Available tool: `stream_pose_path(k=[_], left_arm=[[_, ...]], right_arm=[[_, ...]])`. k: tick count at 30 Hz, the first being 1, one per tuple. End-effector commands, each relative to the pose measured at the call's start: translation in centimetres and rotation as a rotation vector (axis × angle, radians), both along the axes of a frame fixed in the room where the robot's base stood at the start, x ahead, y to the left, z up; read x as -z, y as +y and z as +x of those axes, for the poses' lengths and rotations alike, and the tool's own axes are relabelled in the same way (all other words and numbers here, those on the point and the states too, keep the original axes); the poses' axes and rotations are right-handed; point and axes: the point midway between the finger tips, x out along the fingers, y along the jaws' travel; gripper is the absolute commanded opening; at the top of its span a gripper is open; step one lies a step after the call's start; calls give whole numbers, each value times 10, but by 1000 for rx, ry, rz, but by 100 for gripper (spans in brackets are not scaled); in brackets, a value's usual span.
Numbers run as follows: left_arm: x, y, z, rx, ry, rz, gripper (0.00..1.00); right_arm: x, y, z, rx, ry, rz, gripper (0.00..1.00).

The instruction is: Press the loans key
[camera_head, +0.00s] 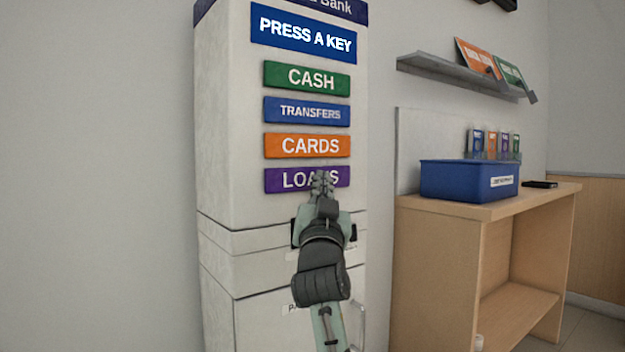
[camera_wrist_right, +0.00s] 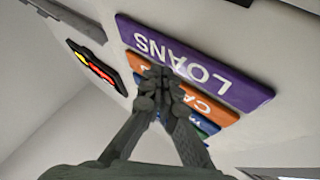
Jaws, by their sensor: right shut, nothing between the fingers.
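The purple loans key (camera_head: 285,180) is the lowest of the coloured keys on the white bank kiosk (camera_head: 225,120). My right gripper (camera_head: 322,182) is in front of it, its fingertips covering part of the lettering. The right wrist view shows the loans key (camera_wrist_right: 225,78) upside down, with the shut, empty fingertips (camera_wrist_right: 160,78) of my right gripper at its edge in the picture. I cannot tell whether they touch the key. My left gripper is not in view.
Above the loans key are the orange cards key (camera_head: 308,146), blue transfers key (camera_head: 306,111) and green cash key (camera_head: 306,77). A wooden counter (camera_head: 440,225) with a blue bin (camera_head: 460,181) stands to the right, below a grey shelf (camera_head: 460,77).

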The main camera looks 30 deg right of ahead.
Motion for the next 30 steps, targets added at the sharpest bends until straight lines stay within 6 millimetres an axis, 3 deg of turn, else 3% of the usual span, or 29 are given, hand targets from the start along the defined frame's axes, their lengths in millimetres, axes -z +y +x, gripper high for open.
stream_pose_path(k=[30], left_arm=[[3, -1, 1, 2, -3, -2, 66]], right_arm=[[0, 1, 9, 0, 0, 0, 0]])
